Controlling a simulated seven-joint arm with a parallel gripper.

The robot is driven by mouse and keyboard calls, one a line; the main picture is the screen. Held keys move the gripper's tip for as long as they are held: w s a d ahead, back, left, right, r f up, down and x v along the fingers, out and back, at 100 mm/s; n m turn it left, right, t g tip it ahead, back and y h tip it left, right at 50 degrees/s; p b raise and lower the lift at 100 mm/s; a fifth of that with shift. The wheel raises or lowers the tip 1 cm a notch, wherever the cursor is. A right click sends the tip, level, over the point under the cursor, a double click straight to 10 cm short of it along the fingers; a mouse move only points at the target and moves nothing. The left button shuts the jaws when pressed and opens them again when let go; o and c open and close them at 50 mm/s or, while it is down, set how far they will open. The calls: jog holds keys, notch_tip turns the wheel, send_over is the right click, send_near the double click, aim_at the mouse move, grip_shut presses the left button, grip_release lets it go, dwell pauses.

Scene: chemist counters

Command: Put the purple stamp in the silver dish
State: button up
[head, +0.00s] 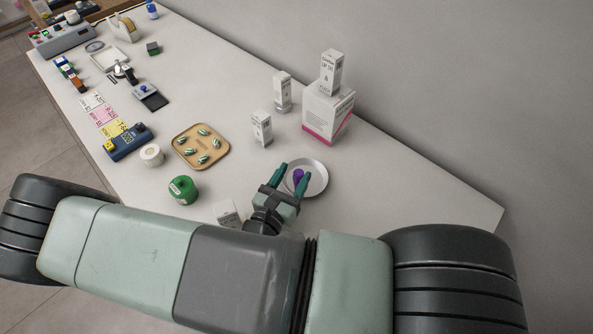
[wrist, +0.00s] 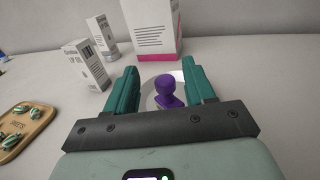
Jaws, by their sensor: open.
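My gripper (head: 290,172) is open, with one teal finger on each side of the stamp. In the wrist view my gripper (wrist: 160,85) shows a gap between each finger and the stamp. Part of the dish is hidden behind the fingers.
A wooden tray (head: 178,135) with green-striped pieces lies to the left. White boxes (head: 261,128) stand behind, one stacked on a larger pink-banded box (head: 327,113). A green roll (head: 183,190) and a small white box (head: 227,213) are nearby. The counter right of the dish is clear.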

jog(key=v, duration=0.9)
jog(key=shift+s+a, duration=0.1)
jog(key=shift+s, duration=0.2)
jog(key=shift+d+r+m, duration=0.2)
jog(key=shift+m, duration=0.1)
jog(key=s+d+r+m+g+y, duration=0.1)
jog(key=d+r+m+g+y, duration=0.1)
jog(key=d+r+m, duration=0.3)
jog(key=s+d+r+m+g+y, duration=0.1)
jog(key=d+r+m+g+y, duration=0.2)
jog(key=r+m, duration=1.1)
jog(key=s+d+r+m+g+y, duration=0.2)
jog(key=d+r+m+g, duration=0.3)
jog(key=r+m, duration=0.5)
notch_tip(320, 180, up, 9)
jog(key=shift+d+r+g+y, duration=0.15)
jog(key=shift+d+g+y, duration=0.15)
jog(key=shift+d+y, duration=0.45)
jog(key=shift+d, duration=0.1)
